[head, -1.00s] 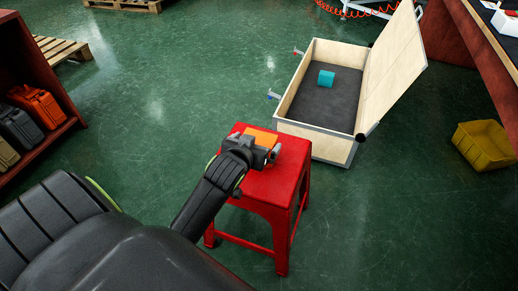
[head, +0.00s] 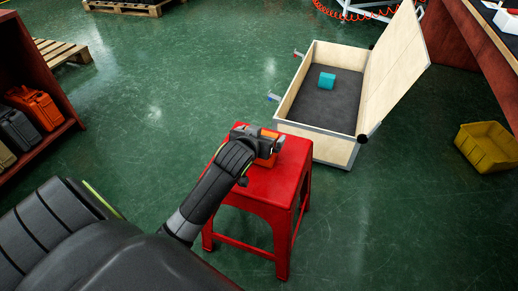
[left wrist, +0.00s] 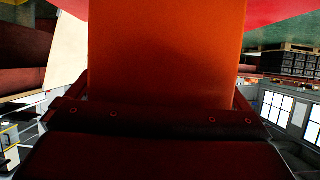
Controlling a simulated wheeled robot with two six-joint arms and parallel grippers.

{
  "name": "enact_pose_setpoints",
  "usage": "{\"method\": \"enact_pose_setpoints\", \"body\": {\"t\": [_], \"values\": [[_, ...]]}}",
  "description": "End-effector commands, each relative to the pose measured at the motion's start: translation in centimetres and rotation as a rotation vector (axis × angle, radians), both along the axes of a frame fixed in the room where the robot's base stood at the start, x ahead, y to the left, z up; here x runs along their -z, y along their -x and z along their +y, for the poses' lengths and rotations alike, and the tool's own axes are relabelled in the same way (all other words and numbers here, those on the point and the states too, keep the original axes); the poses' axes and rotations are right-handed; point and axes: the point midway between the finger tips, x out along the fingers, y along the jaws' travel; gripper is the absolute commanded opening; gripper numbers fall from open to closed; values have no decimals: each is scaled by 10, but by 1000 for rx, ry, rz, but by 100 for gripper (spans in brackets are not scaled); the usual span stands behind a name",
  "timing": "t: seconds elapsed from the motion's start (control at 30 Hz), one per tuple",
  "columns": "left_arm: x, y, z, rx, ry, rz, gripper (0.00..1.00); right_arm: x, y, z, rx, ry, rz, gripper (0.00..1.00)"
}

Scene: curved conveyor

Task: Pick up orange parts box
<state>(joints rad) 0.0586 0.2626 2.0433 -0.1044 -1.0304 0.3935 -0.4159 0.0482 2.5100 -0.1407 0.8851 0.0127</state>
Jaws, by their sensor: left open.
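The orange parts box (head: 266,161) sits on the red stool (head: 272,183), partly hidden by my left gripper (head: 265,138). My left gripper is open, with its fingers at either side of the box's upper part. In the left wrist view the orange box (left wrist: 165,50) fills the middle, very close to the camera, between the fingers. Whether the fingers touch it cannot be told. My right gripper is not in view.
A wooden crate (head: 318,147) with its lid raised stands behind the stool, with a teal block (head: 327,81) inside. A yellow bin (head: 486,147) lies at right. A shelf with canisters (head: 38,108) is at left. Green floor around the stool is clear.

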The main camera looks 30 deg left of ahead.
Motion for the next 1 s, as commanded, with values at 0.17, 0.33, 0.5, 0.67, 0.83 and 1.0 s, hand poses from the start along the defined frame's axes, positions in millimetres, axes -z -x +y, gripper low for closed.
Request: {"method": "enact_pose_setpoints", "body": {"t": [0.17, 0.33, 0.5, 0.67, 0.83, 1.0], "values": [[-1, 0, 0, 0, 0, 0, 95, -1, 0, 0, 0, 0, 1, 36], [-1, 0, 0, 0, 0, 0, 72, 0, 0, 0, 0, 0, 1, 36], [-2, 0, 0, 0, -1, -3, 59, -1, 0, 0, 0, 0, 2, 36], [-2, 0, 0, 0, -1, -3, 59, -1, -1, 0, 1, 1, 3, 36], [-10, 0, 0, 0, -2, -3, 59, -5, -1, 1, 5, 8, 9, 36], [-32, 0, 0, 1, -2, -6, 59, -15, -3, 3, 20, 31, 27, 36]]}}
